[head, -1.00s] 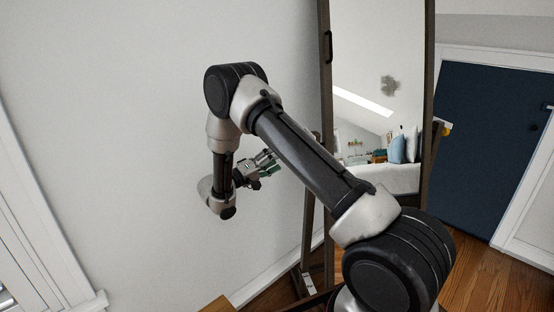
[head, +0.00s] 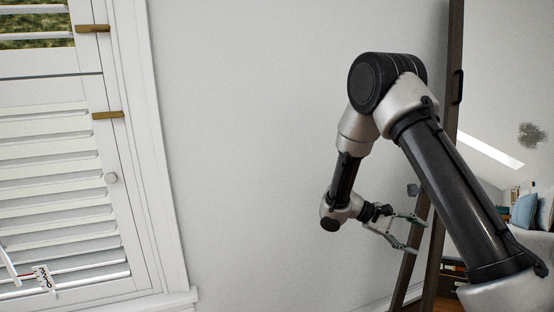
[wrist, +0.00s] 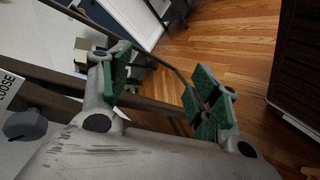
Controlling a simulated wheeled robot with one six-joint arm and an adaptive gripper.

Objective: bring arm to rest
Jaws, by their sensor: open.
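My gripper (head: 407,230) is at the end of my folded arm, in front of the mirror's dark frame in the head view. Its fingers are spread and nothing is between them. In the wrist view my gripper (wrist: 160,92) shows two fingers with green pads standing apart, with wood floor and part of the mirror frame beyond. No held object shows in either view.
A leaning mirror (head: 500,120) with a dark frame stands behind my arm at the right. A shuttered window (head: 60,180) fills the left. The bare wall (head: 250,130) lies between. Wood floor (wrist: 220,50) shows clear in the wrist view.

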